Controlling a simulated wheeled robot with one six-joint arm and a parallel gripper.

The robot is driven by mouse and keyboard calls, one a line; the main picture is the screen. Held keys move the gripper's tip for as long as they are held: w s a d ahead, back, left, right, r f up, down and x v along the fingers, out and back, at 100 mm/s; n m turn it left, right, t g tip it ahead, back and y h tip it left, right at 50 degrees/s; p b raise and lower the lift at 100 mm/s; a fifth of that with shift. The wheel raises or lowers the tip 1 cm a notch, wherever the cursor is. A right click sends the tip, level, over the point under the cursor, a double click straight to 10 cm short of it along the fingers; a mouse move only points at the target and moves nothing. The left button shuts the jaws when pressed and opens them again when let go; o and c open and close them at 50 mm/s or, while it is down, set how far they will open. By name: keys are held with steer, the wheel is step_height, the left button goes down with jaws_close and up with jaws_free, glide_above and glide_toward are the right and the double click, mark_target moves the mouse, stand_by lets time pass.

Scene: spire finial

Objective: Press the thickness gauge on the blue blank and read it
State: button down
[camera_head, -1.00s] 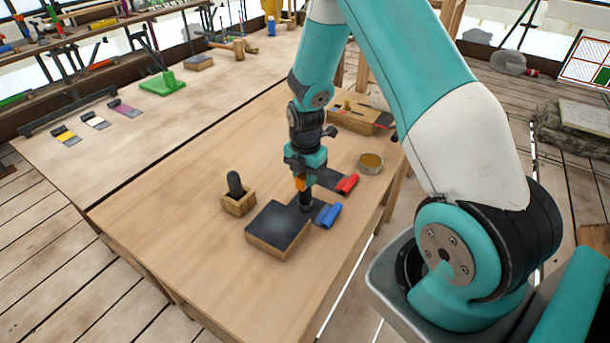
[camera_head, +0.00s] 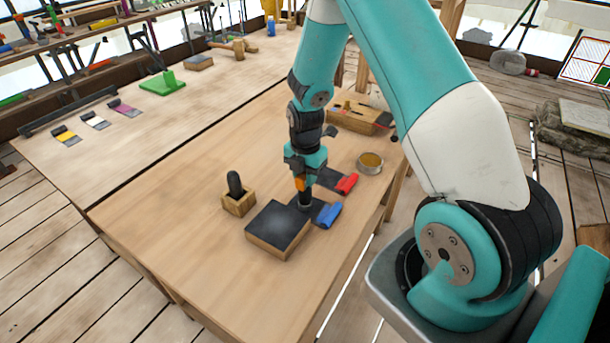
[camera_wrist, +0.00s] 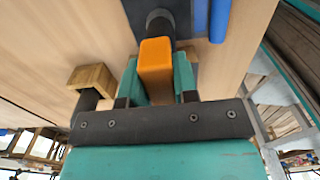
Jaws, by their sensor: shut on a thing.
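The thickness gauge, with an orange body (camera_wrist: 156,68) and a black round nose (camera_wrist: 160,22), is held nose down in my gripper (camera_head: 302,177). In the wrist view the gripper's teal fingers (camera_wrist: 158,82) are shut on the orange body. The blue blank is a dark flat sheet with a blue rolled end (camera_head: 329,215); the blue end also shows in the wrist view (camera_wrist: 217,20). The gauge's nose is over the dark sheet, left of the blue end. I cannot tell whether it touches. No reading is visible.
A dark-topped block (camera_head: 278,229) lies close by, front left. A wooden holder (camera_head: 239,205) with a black-handled thing stands left. A red-ended blank (camera_head: 346,184) and a round tin (camera_head: 370,162) are behind. The table's front left is clear.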

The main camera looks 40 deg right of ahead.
steer(key=shift+r+p, duration=2)
steer(key=shift+r, duration=0.55)
steer(key=shift+f, duration=0.15)
steer(key=shift+f+b, duration=1.75)
steer(key=shift+f, duration=0.55)
steer(key=c, duration=0.8)
jaws_free()
steer(key=shift+r, duration=0.1)
